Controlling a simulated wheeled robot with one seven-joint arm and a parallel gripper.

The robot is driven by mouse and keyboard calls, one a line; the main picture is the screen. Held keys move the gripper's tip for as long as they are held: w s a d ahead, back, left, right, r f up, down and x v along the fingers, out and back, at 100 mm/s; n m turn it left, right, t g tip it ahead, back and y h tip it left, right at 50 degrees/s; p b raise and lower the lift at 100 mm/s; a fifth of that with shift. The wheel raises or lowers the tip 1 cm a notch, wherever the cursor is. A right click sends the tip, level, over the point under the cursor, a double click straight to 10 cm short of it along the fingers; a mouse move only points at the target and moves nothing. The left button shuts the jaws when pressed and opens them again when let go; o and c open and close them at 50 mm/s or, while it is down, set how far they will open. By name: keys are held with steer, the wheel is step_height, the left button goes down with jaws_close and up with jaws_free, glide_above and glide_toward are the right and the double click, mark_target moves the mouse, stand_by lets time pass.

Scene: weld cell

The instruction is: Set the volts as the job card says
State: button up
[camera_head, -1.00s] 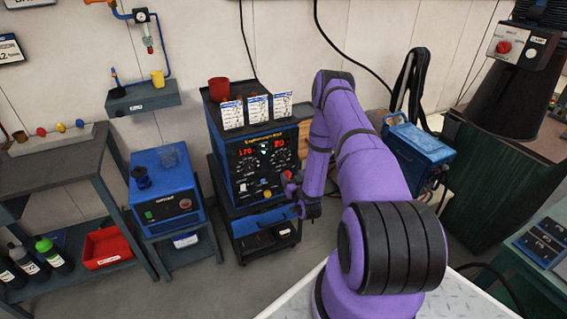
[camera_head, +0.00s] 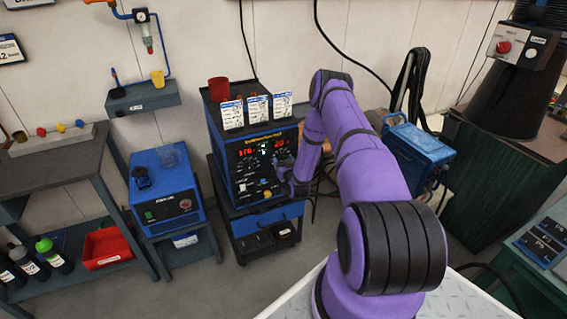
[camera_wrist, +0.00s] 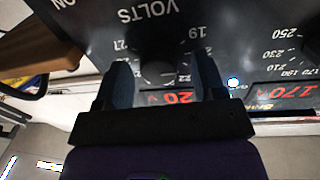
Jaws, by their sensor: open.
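The blue welding machine (camera_head: 248,182) stands on a cart, with red digits lit on its dark front panel. In the wrist view the panel is upside down: the volts knob (camera_wrist: 158,72) sits under the VOLTS label, with 19 and 27 among its scale marks. The volts display (camera_wrist: 180,97) reads about 20, partly covered by a finger; the other display (camera_wrist: 292,92) reads about 170. My gripper (camera_wrist: 164,76) is open, a finger on each side of the volts knob; contact cannot be told. Three white cards (camera_head: 257,109) stand on the machine, their text too small to read.
A red cup (camera_head: 218,88) stands on the machine behind the cards. A blue unit (camera_head: 165,190) stands on a low stand at left. Another blue box (camera_head: 418,148) is at right, close beside my arm. A brown bar (camera_wrist: 40,45) shows near the panel in the wrist view.

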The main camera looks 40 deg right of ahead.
steer(key=c, duration=0.9)
steer(key=shift+m, duration=0.3)
steer(key=m, duration=0.5)
steer(key=m+y, duration=0.1)
steer(key=m, duration=0.4)
steer(key=shift+m+g, duration=0.3)
steer(key=shift+s, duration=0.1)
steer(key=o, duration=0.9)
steer(key=shift+r, duration=0.1)
